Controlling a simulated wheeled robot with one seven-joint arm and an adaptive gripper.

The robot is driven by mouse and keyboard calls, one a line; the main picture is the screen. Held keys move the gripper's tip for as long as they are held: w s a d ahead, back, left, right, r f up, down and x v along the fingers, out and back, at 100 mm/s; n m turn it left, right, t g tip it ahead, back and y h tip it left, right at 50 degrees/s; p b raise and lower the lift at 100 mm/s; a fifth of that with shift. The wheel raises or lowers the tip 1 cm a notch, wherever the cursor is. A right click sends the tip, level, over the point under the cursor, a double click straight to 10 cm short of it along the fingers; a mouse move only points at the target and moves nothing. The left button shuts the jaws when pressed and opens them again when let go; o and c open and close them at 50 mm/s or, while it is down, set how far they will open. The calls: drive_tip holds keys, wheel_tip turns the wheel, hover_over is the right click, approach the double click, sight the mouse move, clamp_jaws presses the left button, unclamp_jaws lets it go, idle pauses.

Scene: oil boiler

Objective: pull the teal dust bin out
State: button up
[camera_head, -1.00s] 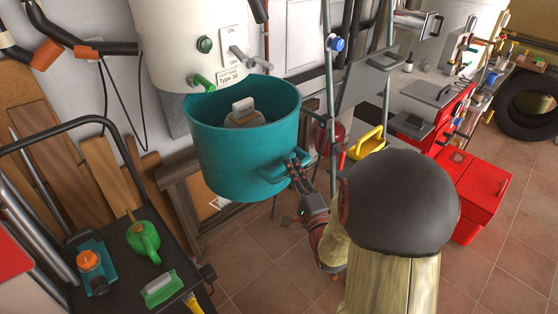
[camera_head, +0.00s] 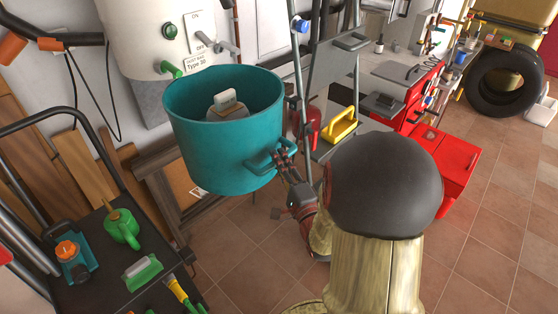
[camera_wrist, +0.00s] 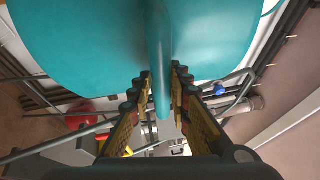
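The teal dust bin (camera_head: 215,150) is a round, open-topped tub in front of and below the white boiler body (camera_head: 150,35). A pale block-like part (camera_head: 228,105) shows inside it. The bin looks upright and clear of the floor; what bears it is hidden. Its teal handle (camera_head: 262,162) is on the side facing my arm. My gripper (camera_head: 283,158) is at this handle.
Tiled floor (camera_head: 500,245) is free at right.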

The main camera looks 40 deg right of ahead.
drive_tip(key=o, duration=0.4)
drive_tip(key=shift+s, duration=0.1)
drive_tip(key=v, duration=1.1)
drive_tip(key=shift+s+a, duration=0.15)
drive_tip(key=shift+s, duration=0.2)
idle(0.4)
